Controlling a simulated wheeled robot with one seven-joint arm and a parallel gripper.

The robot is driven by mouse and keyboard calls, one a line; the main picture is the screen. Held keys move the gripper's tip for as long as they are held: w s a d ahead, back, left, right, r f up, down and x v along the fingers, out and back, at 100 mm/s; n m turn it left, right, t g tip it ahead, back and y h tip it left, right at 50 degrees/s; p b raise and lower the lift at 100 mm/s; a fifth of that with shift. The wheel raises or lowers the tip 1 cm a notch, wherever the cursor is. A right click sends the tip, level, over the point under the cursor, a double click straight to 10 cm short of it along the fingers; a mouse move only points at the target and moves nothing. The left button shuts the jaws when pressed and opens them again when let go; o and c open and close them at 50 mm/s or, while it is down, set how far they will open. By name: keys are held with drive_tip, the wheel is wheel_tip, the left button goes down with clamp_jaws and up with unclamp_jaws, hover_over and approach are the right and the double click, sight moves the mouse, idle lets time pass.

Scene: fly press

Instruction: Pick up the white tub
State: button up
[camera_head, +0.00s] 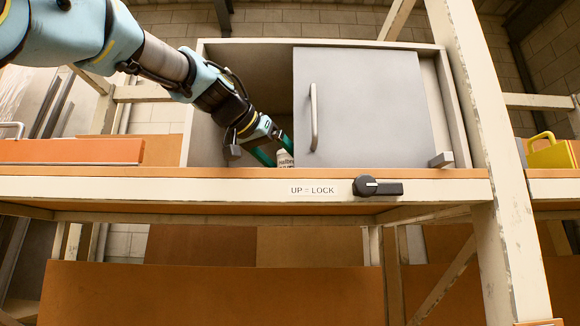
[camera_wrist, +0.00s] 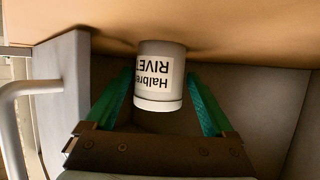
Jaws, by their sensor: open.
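The white tub (camera_wrist: 160,72) stands inside the open left part of the cabinet. Its label reads "Halbro... RIVET" and appears upside down in the wrist view. In the head view the tub (camera_head: 285,159) is partly hidden by my gripper and the door edge. My gripper (camera_head: 272,152) reaches into the cabinet with its green fingers open. In the wrist view my gripper (camera_wrist: 165,92) has one finger on each side of the tub, with a gap visible on the right; I cannot tell whether the left finger touches it.
A grey sliding door (camera_head: 370,110) with a bar handle (camera_head: 314,118) covers the right part of the cabinet (camera_head: 215,85), close beside my gripper. A black lever (camera_head: 378,187) sits on the shelf's front edge next to a label reading "UP = LOCK" (camera_head: 312,190).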

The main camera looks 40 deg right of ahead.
clamp_jaws()
drive_tip(key=shift+r, duration=0.1)
idle(0.4)
drive_tip(key=shift+r, duration=0.1)
